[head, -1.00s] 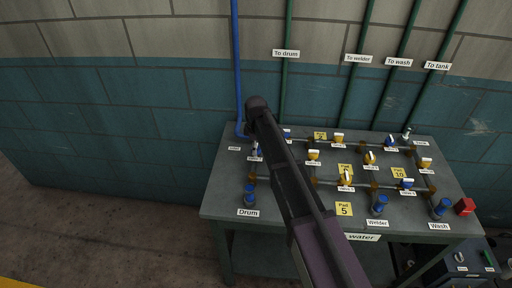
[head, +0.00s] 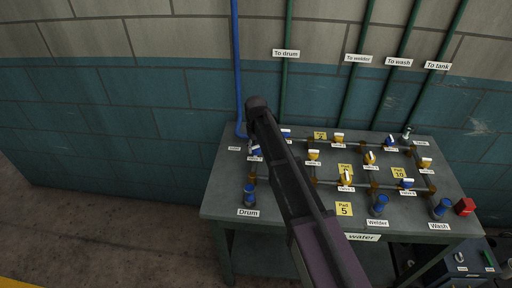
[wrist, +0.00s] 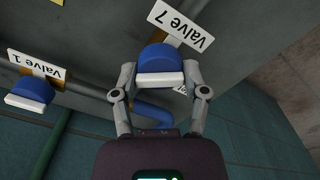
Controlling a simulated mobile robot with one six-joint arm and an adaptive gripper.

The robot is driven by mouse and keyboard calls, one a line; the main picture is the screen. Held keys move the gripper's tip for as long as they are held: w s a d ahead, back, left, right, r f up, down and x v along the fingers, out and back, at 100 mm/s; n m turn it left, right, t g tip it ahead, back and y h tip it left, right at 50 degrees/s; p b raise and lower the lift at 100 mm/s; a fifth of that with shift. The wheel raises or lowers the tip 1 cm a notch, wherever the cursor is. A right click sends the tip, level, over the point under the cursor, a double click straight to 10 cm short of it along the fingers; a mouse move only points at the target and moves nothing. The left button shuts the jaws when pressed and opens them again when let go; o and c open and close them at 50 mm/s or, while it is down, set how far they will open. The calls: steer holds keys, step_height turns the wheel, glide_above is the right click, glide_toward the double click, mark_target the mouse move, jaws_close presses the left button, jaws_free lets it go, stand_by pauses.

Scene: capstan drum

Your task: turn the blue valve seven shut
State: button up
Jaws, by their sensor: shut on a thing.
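In the wrist view, valve seven (wrist: 160,59) is a blue round knob with a white bar handle, beside a tilted "Valve 7" label (wrist: 181,25). My gripper (wrist: 160,76) has one finger on each side of the white bar and is shut on it. In the head view, a blue valve (head: 256,151) shows at the left edge of my dark arm, at the back left of the bench. My arm hides my gripper there and part of the pipework.
Valve 1 (wrist: 35,90), blue with a white bar, stands close by in the wrist view. A blue pipe (head: 237,70) climbs the wall behind.

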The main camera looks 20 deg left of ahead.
steer(key=m, duration=0.7)
steer(key=shift+s+d, duration=0.1)
steer(key=shift+s, duration=0.05)
stand_by(0.4)
steer(key=o, duration=1.2)
steer(key=shift+c, duration=0.2)
steer(key=shift+n, duration=0.4)
